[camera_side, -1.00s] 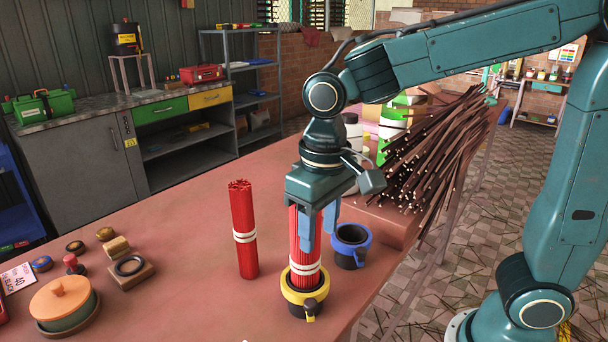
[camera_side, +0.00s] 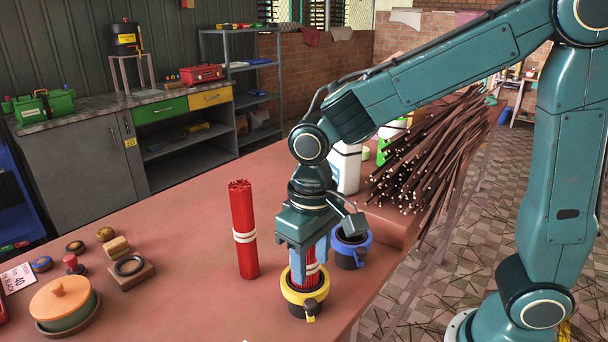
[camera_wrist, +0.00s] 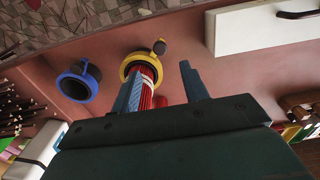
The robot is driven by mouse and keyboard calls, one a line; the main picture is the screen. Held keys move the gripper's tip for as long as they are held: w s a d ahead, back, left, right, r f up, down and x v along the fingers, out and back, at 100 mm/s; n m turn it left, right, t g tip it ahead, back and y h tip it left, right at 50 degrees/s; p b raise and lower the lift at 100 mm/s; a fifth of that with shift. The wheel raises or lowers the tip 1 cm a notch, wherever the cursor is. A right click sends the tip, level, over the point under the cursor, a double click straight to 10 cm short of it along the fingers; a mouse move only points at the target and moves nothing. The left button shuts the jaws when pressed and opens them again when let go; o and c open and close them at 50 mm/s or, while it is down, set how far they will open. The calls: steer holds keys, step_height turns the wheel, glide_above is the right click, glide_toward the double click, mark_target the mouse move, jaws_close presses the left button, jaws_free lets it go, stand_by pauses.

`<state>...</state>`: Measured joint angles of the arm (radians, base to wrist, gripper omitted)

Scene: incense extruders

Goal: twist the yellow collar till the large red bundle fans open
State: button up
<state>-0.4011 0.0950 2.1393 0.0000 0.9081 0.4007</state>
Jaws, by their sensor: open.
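In the wrist view, my gripper (camera_wrist: 162,70) is open. The red bundle (camera_wrist: 150,80) shows between the fingers, nearer the left one, and the yellow collar (camera_wrist: 126,68) lies beyond the tips. I cannot tell whether a finger touches the bundle.
A second red bundle (camera_side: 243,215) stands upright to the left. An empty blue-rimmed collar (camera_side: 349,248) stands close behind on the right. Dark incense sticks (camera_side: 430,150) fan out over a raised block.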

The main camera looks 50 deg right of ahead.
mark_target(311, 302)
step_height(311, 302, down, 9)
steer(key=shift+r, duration=0.2)
stand_by(0.3)
jaws_close()
